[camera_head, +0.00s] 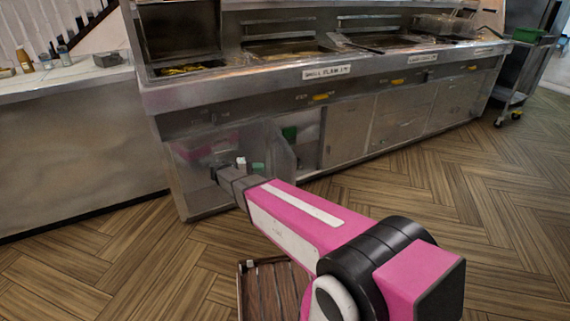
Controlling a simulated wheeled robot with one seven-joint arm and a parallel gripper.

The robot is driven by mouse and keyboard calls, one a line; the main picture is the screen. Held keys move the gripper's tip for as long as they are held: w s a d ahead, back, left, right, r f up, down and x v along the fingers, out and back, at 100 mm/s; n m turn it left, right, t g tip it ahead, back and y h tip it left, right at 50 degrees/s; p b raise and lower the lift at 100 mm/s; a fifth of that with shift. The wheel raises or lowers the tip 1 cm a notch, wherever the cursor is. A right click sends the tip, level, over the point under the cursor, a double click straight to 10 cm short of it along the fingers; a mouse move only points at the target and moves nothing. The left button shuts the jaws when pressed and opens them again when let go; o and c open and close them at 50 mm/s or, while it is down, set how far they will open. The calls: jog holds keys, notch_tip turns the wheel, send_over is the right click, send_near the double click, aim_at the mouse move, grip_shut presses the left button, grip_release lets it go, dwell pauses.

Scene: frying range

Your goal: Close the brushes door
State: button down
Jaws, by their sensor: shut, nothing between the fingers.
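The frying range (345,130) runs along the back with doors along its lower front. Near its left end a compartment (308,135) stands open, with a green item (290,133) inside. A narrow door (283,155), seen nearly edge-on, stands swung out at the opening's left side; I cannot read a brushes label on it. My gripper (249,166) is shut and empty, low in front of the range's left part, left of this door. My arm hides part of the door's lower area. I cannot tell whether the gripper touches anything.
A steel counter (80,140) with bottles stands at the left. Closed doors (403,115) continue along the range to the right. A wheeled rack (525,80) stands at the far right. A slatted wooden item (270,292) lies below my arm. The wooden floor at right is clear.

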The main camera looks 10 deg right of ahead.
aim_at(290, 159)
jog(key=shift+t+h, duration=0.3)
jog(key=shift+h, duration=0.2)
jog(key=d, duration=0.4)
jog(key=w+d, duration=0.1)
jog(key=d, duration=0.3)
jog(key=w+d, duration=0.1)
jog(key=d, duration=0.3)
jog(key=shift+w+r, duration=0.25)
jog(key=shift+r, duration=0.05)
jog(key=shift+d, duration=0.1)
